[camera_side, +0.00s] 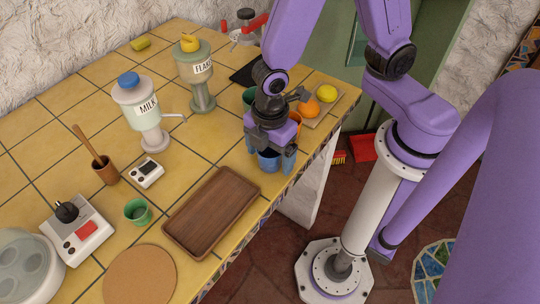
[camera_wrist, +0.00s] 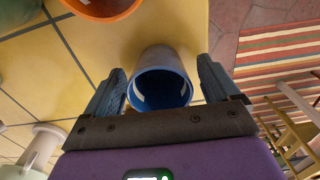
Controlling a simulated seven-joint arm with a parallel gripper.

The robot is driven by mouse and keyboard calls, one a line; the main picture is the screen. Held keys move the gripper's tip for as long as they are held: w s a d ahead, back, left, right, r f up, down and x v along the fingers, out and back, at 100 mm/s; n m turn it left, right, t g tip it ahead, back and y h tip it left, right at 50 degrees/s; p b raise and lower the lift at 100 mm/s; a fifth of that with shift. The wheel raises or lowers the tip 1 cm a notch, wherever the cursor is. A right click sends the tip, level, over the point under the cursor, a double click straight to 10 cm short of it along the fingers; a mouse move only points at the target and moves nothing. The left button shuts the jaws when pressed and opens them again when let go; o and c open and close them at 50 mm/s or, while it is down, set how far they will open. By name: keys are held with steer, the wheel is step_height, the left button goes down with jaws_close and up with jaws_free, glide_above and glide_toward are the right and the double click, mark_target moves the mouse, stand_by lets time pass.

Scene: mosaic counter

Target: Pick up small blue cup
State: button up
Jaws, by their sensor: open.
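The small blue cup (camera_side: 268,160) stands on the yellow tiled counter near its right edge in the side view, partly hidden by my gripper. My gripper (camera_side: 272,155) is above and around it, pointing down. In the wrist view the blue cup (camera_wrist: 160,82) lies between the two open fingers of my gripper (camera_wrist: 163,92), its open rim towards the camera. Small gaps show between the cup and both fingers, so I see no contact.
An orange cup (camera_wrist: 103,5) is close by in the wrist view. A wooden tray (camera_side: 181,240), a green cup (camera_side: 138,212) and the milk dispenser (camera_side: 143,115) stand to the left. An orange fruit (camera_side: 309,108) and a lemon (camera_side: 326,93) lie behind. The counter edge is close on the right.

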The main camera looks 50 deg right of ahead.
steer(key=c, duration=1.1)
